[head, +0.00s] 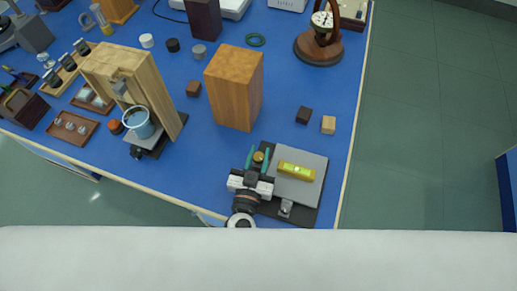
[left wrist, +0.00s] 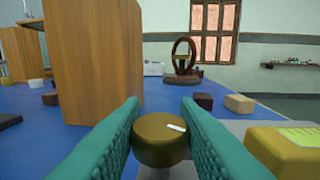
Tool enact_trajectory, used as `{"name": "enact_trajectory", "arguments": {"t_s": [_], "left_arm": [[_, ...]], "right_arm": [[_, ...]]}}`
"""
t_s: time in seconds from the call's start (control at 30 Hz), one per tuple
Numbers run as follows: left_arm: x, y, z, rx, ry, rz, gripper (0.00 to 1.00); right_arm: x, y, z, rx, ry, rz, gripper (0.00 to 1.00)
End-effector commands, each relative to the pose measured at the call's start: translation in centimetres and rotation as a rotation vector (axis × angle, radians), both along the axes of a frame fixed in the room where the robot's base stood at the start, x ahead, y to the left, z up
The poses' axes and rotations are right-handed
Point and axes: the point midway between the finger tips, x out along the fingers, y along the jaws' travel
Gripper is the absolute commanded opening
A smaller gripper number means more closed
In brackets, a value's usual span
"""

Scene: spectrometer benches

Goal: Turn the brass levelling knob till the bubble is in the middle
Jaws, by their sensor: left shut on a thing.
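The brass levelling knob (head: 258,156) sits at the left edge of a grey plate (head: 308,162) on a dark base. In the left wrist view the knob (left wrist: 161,138) is a round brass cap with a pale mark on top. My left gripper (head: 257,159) has its teal fingers on either side of the knob, shut on it. A yellow spirit level (head: 296,171) lies on the plate, right of the knob. Its vial is yellow-green; the bubble is too small to place. The level also shows in the left wrist view (left wrist: 285,150), cut off at the right. My right gripper is not in view.
A tall wooden block (head: 234,88) stands behind my left gripper. A dark cube (head: 303,115) and a pale cube (head: 328,125) lie beyond the plate. A wooden stand (head: 165,100) with a blue cup is at left. The blue table's right edge runs beside the plate.

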Motion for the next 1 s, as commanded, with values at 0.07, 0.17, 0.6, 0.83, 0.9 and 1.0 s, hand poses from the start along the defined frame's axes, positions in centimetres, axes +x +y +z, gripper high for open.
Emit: {"name": "enact_trajectory", "arguments": {"t_s": [0.07, 0.17, 0.6, 0.83, 0.9, 1.0], "left_arm": [[-0.06, -0.11, 0.22, -0.002, 0.003, 0.041, 0.06], [-0.05, -0.11, 0.15, -0.002, 0.001, 0.079, 0.06], [-0.02, -0.04, -0.06, -0.001, 0.0, 0.128, 0.06], [-0.02, -0.04, -0.06, -0.001, 0.0, 0.127, 0.37], [-0.02, -0.03, -0.06, -0.001, 0.0, 0.127, 0.48], [0.0, -0.02, -0.05, -0.001, 0.0, 0.127, 0.5]], "right_arm": [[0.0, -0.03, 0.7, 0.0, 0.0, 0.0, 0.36], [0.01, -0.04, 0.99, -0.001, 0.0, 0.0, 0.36], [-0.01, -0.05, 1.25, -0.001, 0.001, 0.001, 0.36], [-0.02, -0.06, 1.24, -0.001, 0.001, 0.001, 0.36], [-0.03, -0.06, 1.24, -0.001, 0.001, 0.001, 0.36], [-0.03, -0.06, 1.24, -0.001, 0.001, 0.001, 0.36]]}}
